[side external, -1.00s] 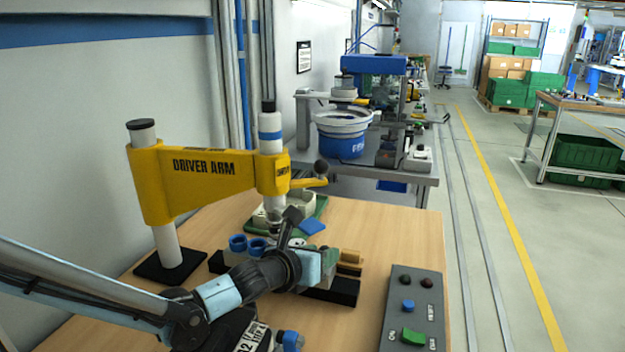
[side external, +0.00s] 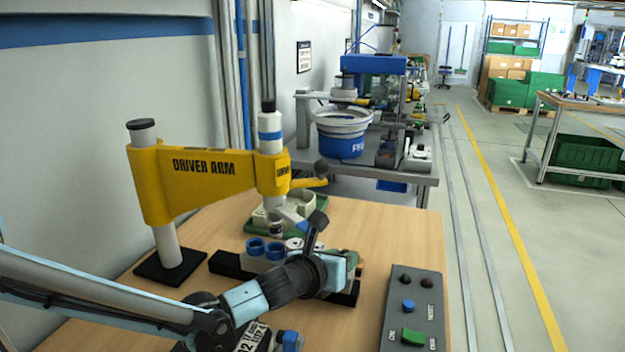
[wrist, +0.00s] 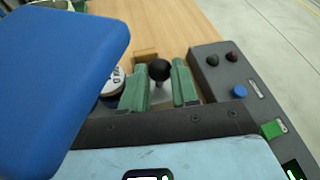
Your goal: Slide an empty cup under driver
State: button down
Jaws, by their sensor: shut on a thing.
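The yellow driver arm (side external: 205,172) holds its vertical driver (side external: 272,190) over a green base with a pale holder (side external: 306,203). My gripper (side external: 350,265) is at the rail's right end. In the wrist view its green fingers (wrist: 159,85) are shut on a black ball knob (wrist: 159,70). The cup interiors are too small to read.
A grey button box (side external: 412,310) stands at the right front; it also shows right of my fingers in the wrist view (wrist: 222,75). A large blue surface (wrist: 50,80) blocks the wrist view's left. The wooden table (side external: 385,230) is clear at the back right.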

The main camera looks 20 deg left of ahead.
jog(key=shift+d, duration=0.2)
jog(key=c, duration=1.1)
grip_release()
jog(key=shift+c, duration=0.2)
jog(key=v, duration=1.2)
